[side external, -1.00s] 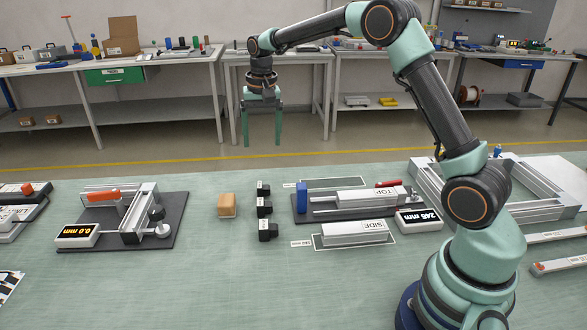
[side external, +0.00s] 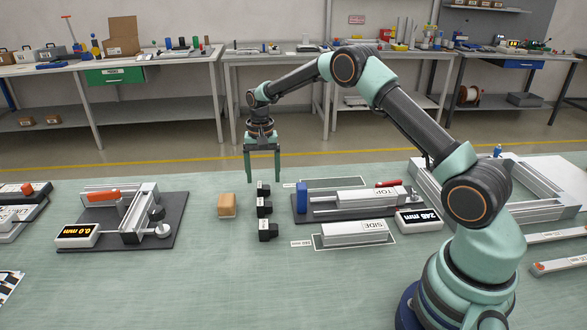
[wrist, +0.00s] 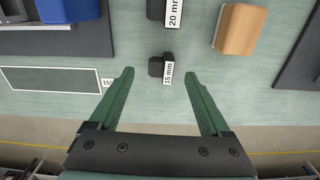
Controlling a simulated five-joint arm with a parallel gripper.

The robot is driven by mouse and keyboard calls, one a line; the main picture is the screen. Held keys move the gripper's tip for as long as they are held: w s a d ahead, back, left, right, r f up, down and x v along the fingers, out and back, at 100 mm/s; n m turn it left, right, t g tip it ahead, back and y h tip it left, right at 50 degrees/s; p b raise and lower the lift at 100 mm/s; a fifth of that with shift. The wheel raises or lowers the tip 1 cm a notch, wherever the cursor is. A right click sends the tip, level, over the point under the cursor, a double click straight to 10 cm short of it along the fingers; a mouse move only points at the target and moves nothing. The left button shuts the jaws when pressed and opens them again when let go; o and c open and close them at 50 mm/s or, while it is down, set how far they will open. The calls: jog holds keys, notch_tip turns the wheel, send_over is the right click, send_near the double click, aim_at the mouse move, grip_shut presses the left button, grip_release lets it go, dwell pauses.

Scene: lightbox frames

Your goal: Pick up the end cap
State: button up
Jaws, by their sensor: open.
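Three small black end caps stand in a row on the green table in the side view: a far one (side external: 263,188), a middle one (side external: 264,207) and a near one (side external: 268,232). In the wrist view the far cap (wrist: 156,68) bears a "15 mm" label and the middle one (wrist: 156,10) a "20 mm" label. The near cap is outside the wrist view. My gripper (side external: 263,179) is open and empty, pointing down at the far cap. In the wrist view the 15 mm cap appears between the fingertips (wrist: 159,75), slightly beyond them; the height gap is unclear.
An orange-tan block (side external: 227,206) stands left of the caps. A dark fixture plate with a "0.0 mm" display (side external: 77,235) is farther left. A plate with a blue block (side external: 302,197) and a "TOP" bar (side external: 366,197) is at right, with a "SIDE" bar (side external: 353,233) nearer.

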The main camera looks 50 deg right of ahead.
aim_at(264, 188)
notch_tip(264, 188, down, 4)
jog(key=shift+f, duration=0.25)
grip_shut()
jog(key=shift+r, duration=0.15)
